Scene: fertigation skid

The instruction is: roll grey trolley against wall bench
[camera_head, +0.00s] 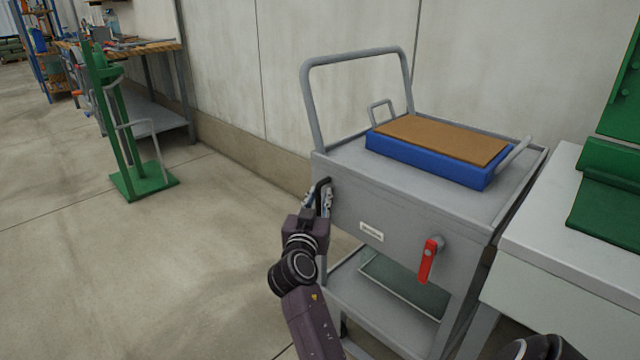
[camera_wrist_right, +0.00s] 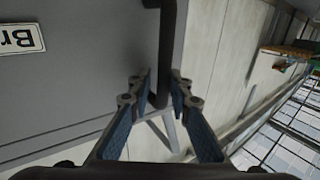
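The grey trolley (camera_head: 415,205) stands upright in the head view, beside the wall, with a tall tube handle (camera_head: 308,100), a lower shelf and a red lever (camera_head: 428,262) on its front. My right gripper (camera_head: 319,200) is at the trolley's left front corner. A wooden-topped bench (camera_head: 150,47) stands against the wall at the upper left. My left gripper is not in view.
A blue tray with a brown top (camera_head: 430,145) lies on the trolley. A pale cabinet (camera_head: 560,230) with green parts stands close on its right. A green stand (camera_head: 145,185) is on the floor at the left, before the bench. Open floor (camera_head: 150,270) lies left of the trolley.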

